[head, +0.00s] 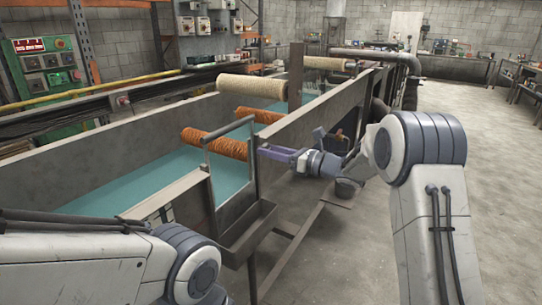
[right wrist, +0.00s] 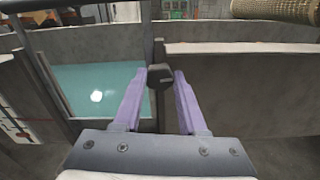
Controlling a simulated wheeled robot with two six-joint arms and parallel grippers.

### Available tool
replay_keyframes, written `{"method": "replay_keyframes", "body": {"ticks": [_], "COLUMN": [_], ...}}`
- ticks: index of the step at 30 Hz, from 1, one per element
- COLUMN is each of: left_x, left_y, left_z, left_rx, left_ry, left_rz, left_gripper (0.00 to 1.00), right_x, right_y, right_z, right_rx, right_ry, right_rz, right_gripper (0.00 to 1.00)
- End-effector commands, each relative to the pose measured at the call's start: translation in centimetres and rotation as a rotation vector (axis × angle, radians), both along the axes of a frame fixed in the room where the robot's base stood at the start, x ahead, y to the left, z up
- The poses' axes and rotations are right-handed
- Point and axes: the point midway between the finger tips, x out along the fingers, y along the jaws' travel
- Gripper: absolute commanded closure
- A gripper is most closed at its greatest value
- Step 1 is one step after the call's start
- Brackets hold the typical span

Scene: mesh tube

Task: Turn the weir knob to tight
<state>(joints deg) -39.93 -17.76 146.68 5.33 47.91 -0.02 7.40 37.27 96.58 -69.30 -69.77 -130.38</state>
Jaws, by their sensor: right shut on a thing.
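The weir knob (right wrist: 160,77) is a small dark faceted knob on the tank's side wall, beside the weir frame. In the right wrist view it sits between the two purple fingertips of my right gripper (right wrist: 160,82), which is shut on it. In the head view my right gripper (head: 272,153) reaches from the right to the wall beside the weir frame (head: 250,170), and the knob is hidden there. The knob's tight marking cannot be made out. My left arm shows at the lower left of the head view, but its gripper is out of view.
The long tank (head: 110,160) holds teal water. Orange rollers (head: 215,143) and a pale mesh roller (head: 252,87) lie across it. A narrow grey trough (head: 248,232) juts out below the weir frame. Open concrete floor (head: 490,200) lies at the right.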

Motion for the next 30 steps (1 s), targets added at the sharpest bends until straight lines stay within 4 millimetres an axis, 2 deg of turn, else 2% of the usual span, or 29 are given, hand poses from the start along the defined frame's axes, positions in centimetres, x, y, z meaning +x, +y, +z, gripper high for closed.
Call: {"method": "replay_keyframes", "body": {"ticks": [3, 15, 30], "left_x": [0.0, 0.0, 0.0], "left_y": [0.0, 0.0, 0.0], "left_z": [-1.1, -2.1, -2.2], "left_rx": [0.0, 0.0, 0.0], "left_ry": [0.0, 0.0, 0.0], "left_rz": [0.0, 0.0, 0.0], "left_gripper": [0.5, 0.5, 0.5], "right_x": [0.0, 0.0, 0.1], "right_y": [-0.1, -0.1, -0.1], "right_z": [-0.2, 0.0, 0.1], "right_rx": [0.053, 0.203, 0.253], "right_ry": [0.07, 0.278, 0.345], "right_rz": [-0.001, 0.0, -0.001], "right_gripper": [1.0, 1.0, 1.0]}}
